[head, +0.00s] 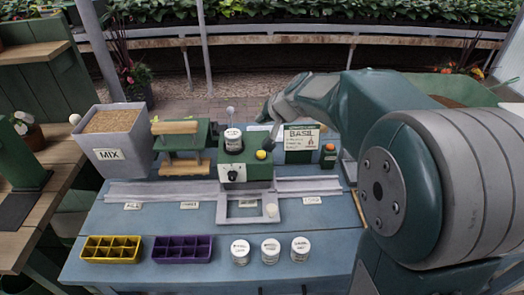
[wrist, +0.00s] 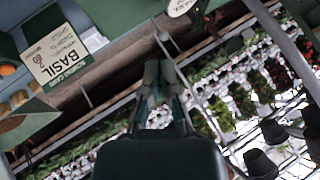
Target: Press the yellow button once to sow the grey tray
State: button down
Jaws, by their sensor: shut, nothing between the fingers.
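The yellow button (head: 261,154) is on top of the green machine (head: 246,170) at the middle of the bench in the head view. A grey open frame (head: 228,206) sits at the machine's front on the rail. I cannot tell whether a grey tray is under the machine. My gripper (head: 266,116) is behind and above the machine, apart from the button. In the wrist view my gripper (wrist: 158,72) is shut and empty, with the button out of sight. The wrist view shows the BASIL sign (wrist: 64,57) to the left.
A grey MIX bin (head: 116,130) and a green press (head: 180,145) stand left. Yellow (head: 110,261) and purple (head: 182,261) trays and several white-lidded jars (head: 271,252) line the front edge.

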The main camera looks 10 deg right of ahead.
aim_at(262, 154)
jog(key=shift+a, duration=0.3)
jog(key=shift+d+f, duration=0.15)
jog(key=shift+f, duration=4.3)
jog(key=shift+s+f, duration=0.1)
jog(key=shift+f, duration=0.2)
jog(key=shift+f, duration=0.6)
jog(key=shift+r, duration=1.05)
